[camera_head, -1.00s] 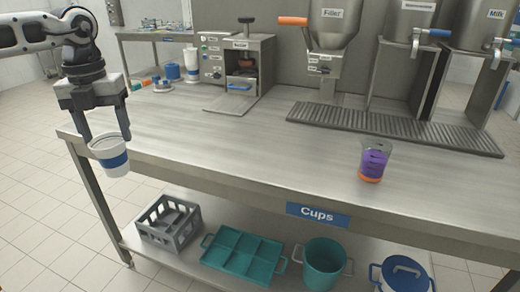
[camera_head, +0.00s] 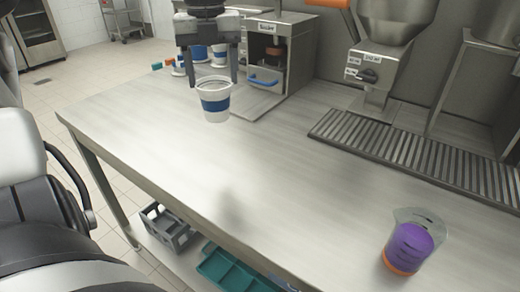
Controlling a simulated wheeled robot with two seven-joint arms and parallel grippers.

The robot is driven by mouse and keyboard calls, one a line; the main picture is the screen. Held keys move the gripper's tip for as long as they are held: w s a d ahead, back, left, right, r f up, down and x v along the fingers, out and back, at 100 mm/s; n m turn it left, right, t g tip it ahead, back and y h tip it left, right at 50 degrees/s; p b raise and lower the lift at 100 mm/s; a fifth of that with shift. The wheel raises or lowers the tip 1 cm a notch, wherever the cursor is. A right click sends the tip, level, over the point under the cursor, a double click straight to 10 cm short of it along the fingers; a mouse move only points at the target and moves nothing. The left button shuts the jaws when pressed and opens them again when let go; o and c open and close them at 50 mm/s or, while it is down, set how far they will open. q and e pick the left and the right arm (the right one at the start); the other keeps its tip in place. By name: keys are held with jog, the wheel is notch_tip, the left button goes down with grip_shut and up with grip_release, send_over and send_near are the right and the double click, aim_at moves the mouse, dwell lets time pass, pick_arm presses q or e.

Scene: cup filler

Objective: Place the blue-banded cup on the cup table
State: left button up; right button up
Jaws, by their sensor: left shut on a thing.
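The blue-banded cup (camera_head: 214,101) is white with a blue band and shows upright in the upper middle of the head view. My left gripper (camera_head: 208,80) points down from above and is shut on the cup, a finger on each side near its rim. The cup hangs over the steel cup table (camera_head: 165,145). A soft shadow lies on the tabletop below and nearer to me, so the cup appears to be clear of the surface. My right gripper is not in view.
A clear measuring cup with purple contents (camera_head: 410,242) stands at the table's front right. A sealer machine (camera_head: 275,50) stands behind the cup, and a ribbed drip tray (camera_head: 420,160) lies at the back right. The table's middle is bare. A grey crate (camera_head: 168,228) is below.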

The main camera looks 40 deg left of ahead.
pick_arm(q)
jog(key=d+f, duration=0.3)
jog(key=f, duration=0.1)
jog(key=d+f, duration=0.3)
jog(key=d, duration=0.1)
jog(key=d+f, duration=0.3)
jog(key=f, duration=0.1)
jog(key=shift+s+d+f, duration=0.25)
jog(key=shift+s+f, duration=0.1)
jog(key=shift+s, duration=0.05)
jog(key=o, duration=0.9)
jog(key=shift+o, duration=1.3)
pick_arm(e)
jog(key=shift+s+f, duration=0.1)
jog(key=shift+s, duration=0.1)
pick_arm(q)
jog(key=shift+r, duration=0.1)
